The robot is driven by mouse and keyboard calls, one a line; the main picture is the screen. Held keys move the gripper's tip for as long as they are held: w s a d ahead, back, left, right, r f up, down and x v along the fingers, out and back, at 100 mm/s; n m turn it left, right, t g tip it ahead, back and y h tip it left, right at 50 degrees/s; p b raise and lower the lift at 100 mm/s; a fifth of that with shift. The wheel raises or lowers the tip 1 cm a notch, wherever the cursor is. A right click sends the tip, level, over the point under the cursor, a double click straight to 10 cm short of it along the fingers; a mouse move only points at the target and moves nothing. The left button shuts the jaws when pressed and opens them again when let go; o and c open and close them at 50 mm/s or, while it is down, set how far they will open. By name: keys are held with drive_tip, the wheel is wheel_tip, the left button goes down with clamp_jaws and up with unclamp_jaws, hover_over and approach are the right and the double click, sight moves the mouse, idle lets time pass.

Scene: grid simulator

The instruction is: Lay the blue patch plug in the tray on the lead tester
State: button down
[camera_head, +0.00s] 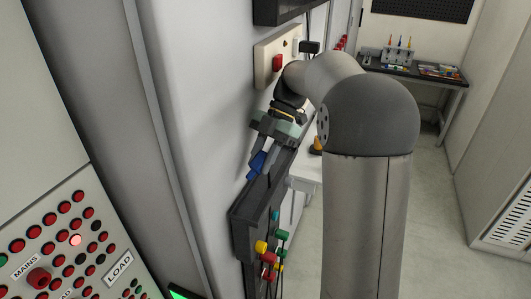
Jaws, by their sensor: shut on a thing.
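My gripper (262,157) is beside the wall in the middle of the head view, pointing down and to the left. It is shut on a blue plug (257,164), whose lower end is close to a long dark rack (246,205) on the wall. I cannot tell whether the plug touches the rack. My forearm and elbow fill the view right of the gripper. I cannot make out for sure which thing is the lead tester, and no tray on it shows clearly.
Yellow (261,247), red and green (282,235) plugs with leads hang at the rack's near end. A cream wall box (272,58) with a red switch is above. A control panel (70,245) stands at left. A workbench (410,70) is at the back; open floor lies right.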

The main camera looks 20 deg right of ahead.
drive_tip(key=shift+s+a, duration=0.1)
idle(0.3)
drive_tip(key=b, duration=0.6)
approach(255, 199)
drive_tip(key=shift+x, duration=2.45)
drive_tip(key=shift+s+f+b, duration=0.15)
drive_tip(key=shift+f+b, duration=0.1)
drive_tip(key=shift+b, duration=0.2)
drive_tip(key=c, duration=1.1)
unclamp_jaws()
drive_tip(key=shift+o, duration=0.2)
drive_tip(key=p+v, duration=0.6)
drive_tip(key=v, duration=1.1)
drive_tip(key=shift+r, duration=0.2)
